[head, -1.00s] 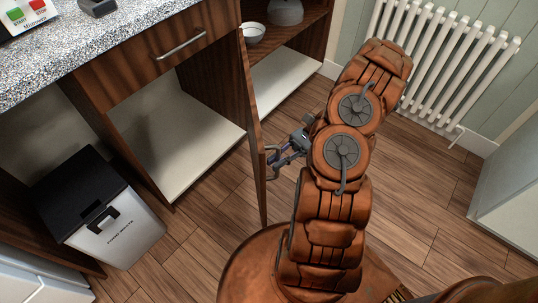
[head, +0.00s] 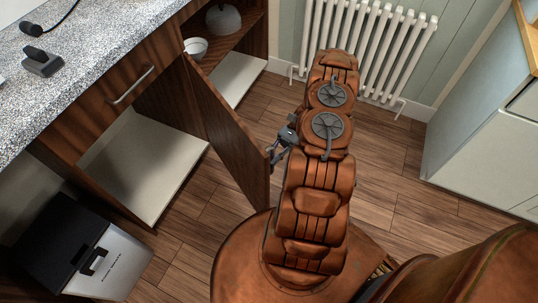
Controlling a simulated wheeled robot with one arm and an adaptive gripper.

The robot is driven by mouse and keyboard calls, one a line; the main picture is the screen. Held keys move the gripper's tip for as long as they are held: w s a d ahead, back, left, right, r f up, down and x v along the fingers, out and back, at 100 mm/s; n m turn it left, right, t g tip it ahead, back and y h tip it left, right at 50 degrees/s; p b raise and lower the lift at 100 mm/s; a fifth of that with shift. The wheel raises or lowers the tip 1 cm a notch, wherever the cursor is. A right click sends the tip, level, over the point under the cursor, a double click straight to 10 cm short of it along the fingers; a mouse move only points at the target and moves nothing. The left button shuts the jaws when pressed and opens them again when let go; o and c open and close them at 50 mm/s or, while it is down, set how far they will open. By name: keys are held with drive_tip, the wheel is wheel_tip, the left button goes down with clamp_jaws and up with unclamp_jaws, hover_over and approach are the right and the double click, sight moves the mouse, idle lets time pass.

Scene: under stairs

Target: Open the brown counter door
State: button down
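The brown counter door (head: 232,135) stands swung out from the counter, and the cabinet interior (head: 145,165) with its pale floor shows beside it. The door's free edge points toward me, and its handle is on the right side, mostly hidden by my gripper. My gripper (head: 279,151) is at the door's right face near the free edge, by the handle. The fingers are small and partly covered by my arm, so I cannot tell whether they are closed on the handle or only beside it.
A black-lidded bin (head: 75,248) stands at lower left. A white radiator (head: 365,50) is on the back wall, and a pale cabinet (head: 485,135) stands at right. Bowls (head: 196,48) sit on an open shelf. Wooden floor (head: 390,160) is clear between my arm and the pale cabinet.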

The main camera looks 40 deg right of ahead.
drive_tip(key=shift+d+p, duration=0.5)
drive_tip(key=shift+d, duration=0.05)
drive_tip(key=c, duration=1.4)
unclamp_jaws()
drive_tip(key=shift+c, duration=0.2)
